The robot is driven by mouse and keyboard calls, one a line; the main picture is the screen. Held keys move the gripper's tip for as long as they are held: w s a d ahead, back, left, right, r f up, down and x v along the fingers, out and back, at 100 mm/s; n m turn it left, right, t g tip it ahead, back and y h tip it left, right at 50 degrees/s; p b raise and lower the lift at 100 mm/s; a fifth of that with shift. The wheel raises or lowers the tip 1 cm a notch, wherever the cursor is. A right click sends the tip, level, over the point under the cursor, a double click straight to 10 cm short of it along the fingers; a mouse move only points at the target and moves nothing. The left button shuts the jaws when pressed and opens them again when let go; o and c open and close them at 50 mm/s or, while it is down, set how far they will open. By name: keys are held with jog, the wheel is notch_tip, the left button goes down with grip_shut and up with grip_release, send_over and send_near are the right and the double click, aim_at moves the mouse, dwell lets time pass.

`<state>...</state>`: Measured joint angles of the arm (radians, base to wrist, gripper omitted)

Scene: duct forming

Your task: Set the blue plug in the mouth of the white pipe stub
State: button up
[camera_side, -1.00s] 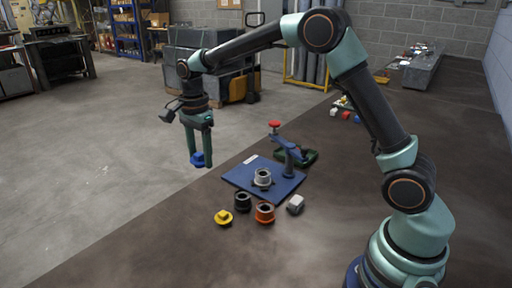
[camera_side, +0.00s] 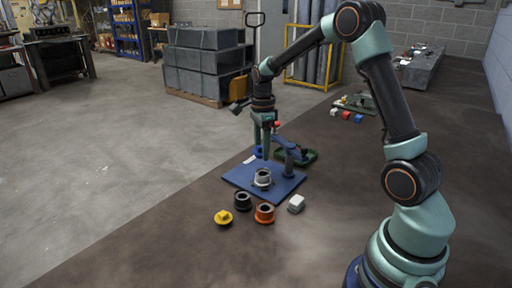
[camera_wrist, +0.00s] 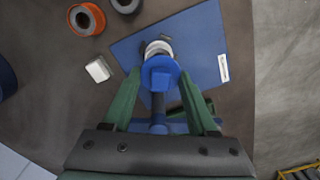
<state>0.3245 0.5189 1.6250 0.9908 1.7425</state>
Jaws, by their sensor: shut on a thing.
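My gripper (camera_side: 263,154) is shut on the blue plug (camera_side: 257,151) and holds it in the air, above the back part of the blue board. In the wrist view the blue plug (camera_wrist: 160,72) sits between the green fingertips (camera_wrist: 160,80). The white pipe stub (camera_side: 262,176) stands upright on the blue board (camera_side: 238,180), mouth up. In the side view the plug is higher than the stub and apart from it. In the wrist view the white pipe stub (camera_wrist: 158,46) is partly hidden behind the plug.
A blue clamp arm (camera_side: 289,150) with a red knob stands on the board close behind the stub. An orange ring (camera_side: 265,212), a black ring (camera_side: 242,201), a yellow plug (camera_side: 223,217) and a white block (camera_side: 296,203) lie in front. A green tray (camera_side: 311,156) lies behind.

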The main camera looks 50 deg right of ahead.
aim_at(264, 173)
jog(key=shift+s+d+f, duration=0.3)
jog(key=shift+d+f, duration=0.05)
jog(key=shift+d, duration=0.1)
jog(key=shift+f, duration=2.6)
jog(key=o, duration=1.4)
jog(key=shift+r, duration=3.55)
